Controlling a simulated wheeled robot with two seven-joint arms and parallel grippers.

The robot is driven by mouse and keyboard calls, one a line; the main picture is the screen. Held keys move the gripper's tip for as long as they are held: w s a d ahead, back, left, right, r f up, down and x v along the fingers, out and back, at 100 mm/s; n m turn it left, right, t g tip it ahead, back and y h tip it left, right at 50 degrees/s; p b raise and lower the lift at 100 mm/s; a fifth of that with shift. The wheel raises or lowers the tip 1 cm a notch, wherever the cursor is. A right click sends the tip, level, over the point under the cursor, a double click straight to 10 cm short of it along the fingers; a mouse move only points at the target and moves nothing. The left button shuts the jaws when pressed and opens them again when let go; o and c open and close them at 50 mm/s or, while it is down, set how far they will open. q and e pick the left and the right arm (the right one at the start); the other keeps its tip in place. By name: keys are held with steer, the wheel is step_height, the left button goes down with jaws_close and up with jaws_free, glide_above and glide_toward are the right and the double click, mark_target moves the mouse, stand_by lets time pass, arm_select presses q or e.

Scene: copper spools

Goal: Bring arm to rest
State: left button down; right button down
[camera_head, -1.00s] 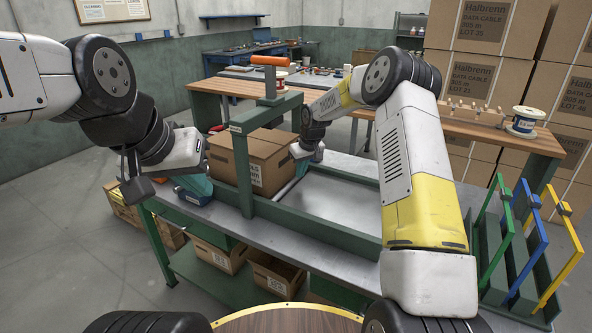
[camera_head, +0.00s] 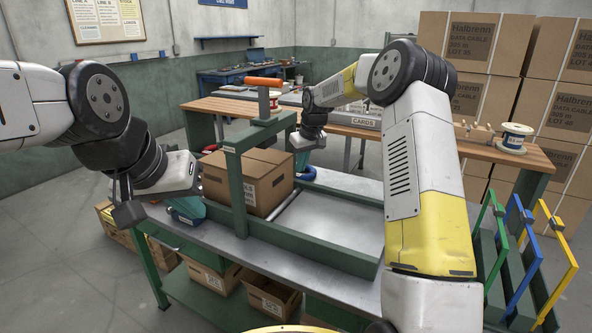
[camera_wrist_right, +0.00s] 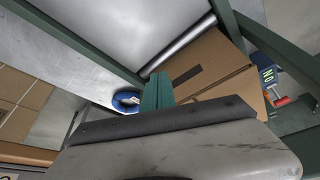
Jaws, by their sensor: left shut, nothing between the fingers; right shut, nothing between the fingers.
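My left gripper (camera_head: 188,208) is at the left end of the green-framed bench, left of a closed cardboard box (camera_head: 270,182). Its teal fingers show only partly below the grey wrist; it looks shut and empty. My right gripper (camera_head: 302,160) is beyond the box's far right corner, partly hidden by its own wrist. In the right wrist view its teal fingers (camera_wrist_right: 158,92) are together with nothing between them, and the box (camera_wrist_right: 205,70) lies close by in that picture.
The green press frame (camera_head: 238,180) with an orange handle (camera_head: 263,82) stands at the box. Green, blue and yellow frames (camera_head: 528,255) stand at the bench's right end. A wooden table (camera_head: 380,135) with a spool (camera_head: 514,138) and stacked cartons (camera_head: 480,90) are behind.

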steer(key=s+d+r+m+t, duration=0.1)
steer(key=s+d+r, duration=0.1)
steer(key=s+r, duration=0.6)
steer(key=s+d+r+m, duration=0.1)
steer(key=s+d+r, duration=0.1)
steer(key=s+r, duration=0.65)
steer(key=s+d+f+m+t, duration=0.1)
steer(key=s, duration=1.2)
steer(key=s+d+f+m, duration=0.1)
steer(key=s+f+m, duration=0.1)
steer(key=s, duration=1.1)
steer(key=shift+s+d+t, duration=0.15)
steer(key=shift+d+t, duration=0.1)
steer(key=shift+t, duration=0.15)
steer(key=shift+r, duration=0.1)
